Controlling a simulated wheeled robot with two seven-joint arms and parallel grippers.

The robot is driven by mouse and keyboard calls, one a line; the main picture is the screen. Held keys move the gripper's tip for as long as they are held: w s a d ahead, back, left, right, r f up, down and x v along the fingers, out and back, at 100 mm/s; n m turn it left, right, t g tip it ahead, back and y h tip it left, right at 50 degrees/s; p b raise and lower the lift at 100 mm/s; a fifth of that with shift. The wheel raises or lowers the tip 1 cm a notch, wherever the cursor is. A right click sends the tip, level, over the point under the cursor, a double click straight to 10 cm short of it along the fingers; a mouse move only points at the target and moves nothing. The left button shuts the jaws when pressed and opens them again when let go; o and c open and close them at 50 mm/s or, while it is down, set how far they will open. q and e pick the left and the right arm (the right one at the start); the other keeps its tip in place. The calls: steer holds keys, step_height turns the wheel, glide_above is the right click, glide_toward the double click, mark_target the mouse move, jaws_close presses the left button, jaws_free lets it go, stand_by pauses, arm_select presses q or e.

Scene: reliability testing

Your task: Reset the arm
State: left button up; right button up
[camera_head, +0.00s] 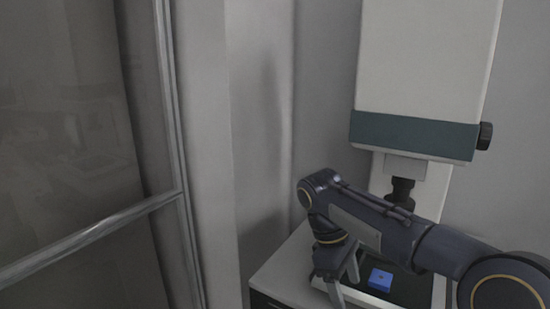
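My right arm (380,222) comes in from the right and reaches across the front of a testing machine. My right gripper (346,287) hangs downward at its end, with its two fingers apart and nothing seen between them. A small blue block (380,279) lies on the dark bed of the machine, just right of the gripper and apart from it in the picture. My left arm and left gripper are not in view.
The testing machine (428,60) has a tall white body, a dark green band and a black knob (485,136). It stands on a light cabinet (283,262). A metal-framed glass panel (75,150) fills the left. Grey walls stand close behind.

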steer(key=s+d+m+t+y, duration=0.4)
steer(key=s+d, duration=0.4)
steer(key=s, duration=0.4)
steer(key=s+a+f+m+t+y, duration=0.1)
steer(key=s+f+m+t+y, duration=0.2)
steer(key=s+f+m, duration=0.4)
steer(key=s+m, duration=0.2)
steer(key=s, duration=0.2)
steer(key=shift+a+t, duration=0.25)
steer(key=shift+t, duration=0.15)
